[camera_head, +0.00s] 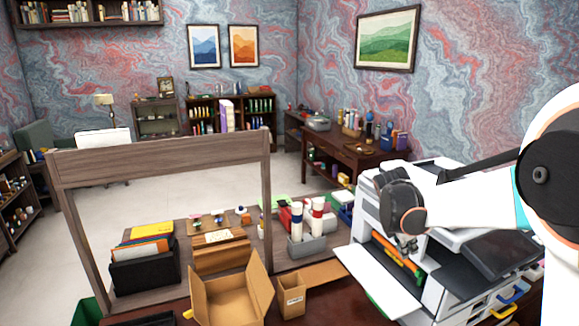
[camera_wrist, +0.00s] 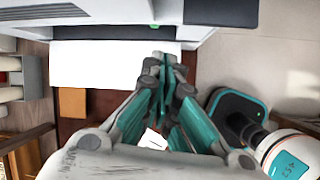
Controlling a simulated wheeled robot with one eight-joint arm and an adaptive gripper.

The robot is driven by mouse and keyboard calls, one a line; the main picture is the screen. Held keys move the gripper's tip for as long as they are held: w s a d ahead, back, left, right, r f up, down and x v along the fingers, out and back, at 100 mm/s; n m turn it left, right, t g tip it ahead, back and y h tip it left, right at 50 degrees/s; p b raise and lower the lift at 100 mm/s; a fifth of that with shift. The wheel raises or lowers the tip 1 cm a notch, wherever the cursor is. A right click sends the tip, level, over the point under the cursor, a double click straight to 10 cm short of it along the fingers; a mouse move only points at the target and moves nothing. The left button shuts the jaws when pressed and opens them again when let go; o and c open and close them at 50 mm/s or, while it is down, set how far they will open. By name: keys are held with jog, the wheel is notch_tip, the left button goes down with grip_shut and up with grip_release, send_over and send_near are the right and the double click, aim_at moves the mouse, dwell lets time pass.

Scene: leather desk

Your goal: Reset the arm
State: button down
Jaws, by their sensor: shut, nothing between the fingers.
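My arm reaches in from the right in the head view. My gripper (camera_head: 408,243) is in front of the large white printer (camera_head: 440,285), just above its extended white tray (camera_head: 375,283). In the wrist view my gripper (camera_wrist: 166,62) points toward the printer, with its teal-padded fingers closed together and nothing between them. The white tray (camera_wrist: 95,68) lies to the left of and beyond the fingertips there. Part of the printer front is hidden behind my arm and gripper in the head view.
An open cardboard box (camera_head: 230,300), a small brown box (camera_head: 290,296) and a grey caddy with bottles (camera_head: 313,247) stand left of the printer. A wooden frame (camera_head: 160,151) rises over the desk, with a black file holder (camera_head: 145,271) behind it.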

jog(key=s+a+r+m+t+y+b, duration=0.1)
jog(key=s+a+m+b, duration=0.1)
jog(key=s+a+m, duration=0.45)
jog(key=s+a+r+m+t+y+b, duration=0.1)
jog(key=s+a+r+m+t+b, duration=0.15)
jog(key=s, duration=0.65)
jog(key=s+a+f+m+y+b, duration=0.1)
jog(key=s+a+f+m+b, duration=0.1)
jog(key=s+m, duration=0.3)
jog(key=s+a+f+m+t+y+b, duration=0.1)
jog(key=s+a+f+m+b, duration=0.1)
jog(key=s+f+m, duration=0.3)
jog(key=s+a, duration=0.1)
jog(key=s, duration=0.2)
jog(key=shift+s+a+f+m+y, duration=0.25)
jog(key=shift+a+f+m+y, duration=0.05)
jog(key=shift+a, duration=0.1)
